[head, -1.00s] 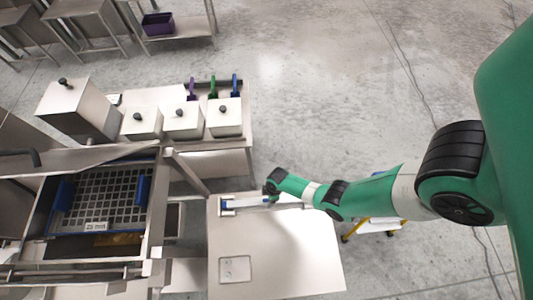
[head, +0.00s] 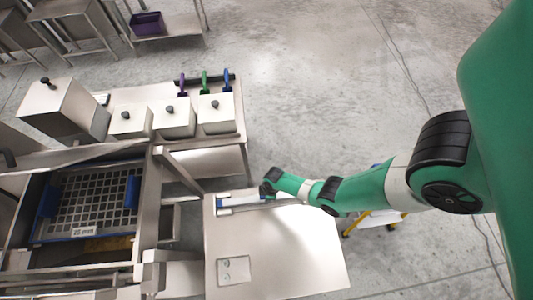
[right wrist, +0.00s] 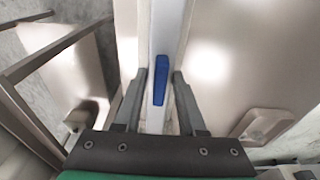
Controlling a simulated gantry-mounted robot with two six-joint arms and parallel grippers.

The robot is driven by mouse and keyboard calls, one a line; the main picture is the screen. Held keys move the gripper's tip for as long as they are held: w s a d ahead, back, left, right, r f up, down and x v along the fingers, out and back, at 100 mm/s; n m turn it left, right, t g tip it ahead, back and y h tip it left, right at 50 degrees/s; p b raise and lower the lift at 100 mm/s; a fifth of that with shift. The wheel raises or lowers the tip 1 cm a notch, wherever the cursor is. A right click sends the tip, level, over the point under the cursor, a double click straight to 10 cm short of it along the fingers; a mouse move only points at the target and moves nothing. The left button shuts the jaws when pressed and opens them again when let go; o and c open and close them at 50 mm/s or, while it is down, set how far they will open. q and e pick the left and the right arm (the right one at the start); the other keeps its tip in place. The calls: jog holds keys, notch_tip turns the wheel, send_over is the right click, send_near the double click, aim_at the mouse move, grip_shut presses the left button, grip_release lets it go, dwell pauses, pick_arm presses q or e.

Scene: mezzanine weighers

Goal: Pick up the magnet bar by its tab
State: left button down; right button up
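The magnet bar appears to be the pale bar with blue parts (head: 238,200) lying along the far edge of the steel table. In the right wrist view its blue tab (right wrist: 161,80) stands out on a pale, narrow strip. My right gripper (right wrist: 160,75) has its fingers apart, one on each side of the strip, with the blue tab between them and a gap on both sides. In the head view my right gripper (head: 267,187) is at the bar's right end, small and partly hidden by its wrist. My left gripper is not in view.
The steel table top (head: 280,245) is mostly clear, with a small plate (head: 233,270) near its left edge. A blue-framed grid marked 25 mm (head: 95,205) sits in the machine at left. Lidded steel boxes (head: 215,115) and coloured-handled tools (head: 205,82) stand behind.

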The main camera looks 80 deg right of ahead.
grip_shut()
jog(key=shift+w, duration=0.1)
dwell(0.8)
